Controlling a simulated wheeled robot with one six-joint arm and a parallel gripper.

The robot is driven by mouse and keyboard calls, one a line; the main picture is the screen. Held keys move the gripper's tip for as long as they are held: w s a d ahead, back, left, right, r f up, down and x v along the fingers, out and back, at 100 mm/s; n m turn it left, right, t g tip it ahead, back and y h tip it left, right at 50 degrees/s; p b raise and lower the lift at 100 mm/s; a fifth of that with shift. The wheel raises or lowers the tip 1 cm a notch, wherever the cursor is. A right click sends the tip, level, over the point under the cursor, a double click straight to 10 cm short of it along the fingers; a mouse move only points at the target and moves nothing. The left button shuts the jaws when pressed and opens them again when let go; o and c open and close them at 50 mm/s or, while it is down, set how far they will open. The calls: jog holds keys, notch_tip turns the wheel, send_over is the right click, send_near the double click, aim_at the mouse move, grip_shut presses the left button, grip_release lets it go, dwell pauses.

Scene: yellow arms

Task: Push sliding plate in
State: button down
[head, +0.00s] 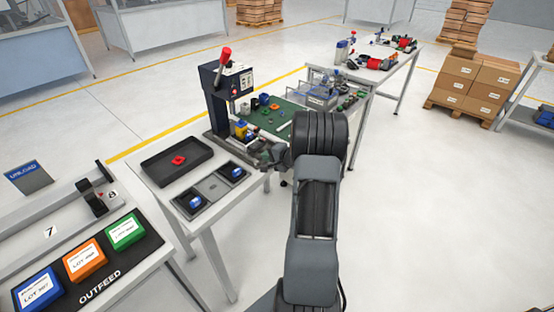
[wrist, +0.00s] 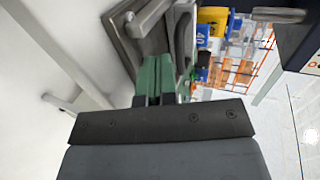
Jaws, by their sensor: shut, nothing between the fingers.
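The press (head: 222,98), dark with a red lever, stands at the far end of the near table. A grey plate (wrist: 125,38) with a raised bar (wrist: 148,16) fills the upper left of the wrist view; it looks like the sliding plate, and my arm largely hides that spot in the head view. A yellow block (wrist: 212,18) and a blue block (wrist: 203,37) are beside it. My gripper (head: 268,155) is low in front of the press. Its green fingers (wrist: 165,78) are shut and empty, close to the plate's edge; I cannot tell whether they touch it.
A dark tray (head: 178,160) with a red part and a two-pocket holder (head: 212,187) with blue parts lie on the near table. A green mat (head: 272,117) with small parts lies behind my gripper.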

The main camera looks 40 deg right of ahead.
aim_at(251, 146)
jog(key=shift+w+a+r, duration=0.1)
jog(key=shift+w+a, duration=0.05)
jog(key=shift+w, duration=0.45)
jog(key=shift+w+a+r, duration=0.1)
jog(key=shift+w, duration=0.45)
jog(key=shift+w+r+p, duration=0.15)
jog(key=shift+w+p, duration=0.1)
jog(key=shift+p, duration=0.1)
jog(key=shift+w+a+p, duration=0.2)
jog(key=shift+w+p, duration=0.35)
jog(key=shift+w, duration=0.45)
jog(key=shift+w+a+p, duration=0.2)
jog(key=shift+w+p, duration=0.35)
jog(key=shift+w, duration=0.4)
jog(key=shift+s, duration=0.1)
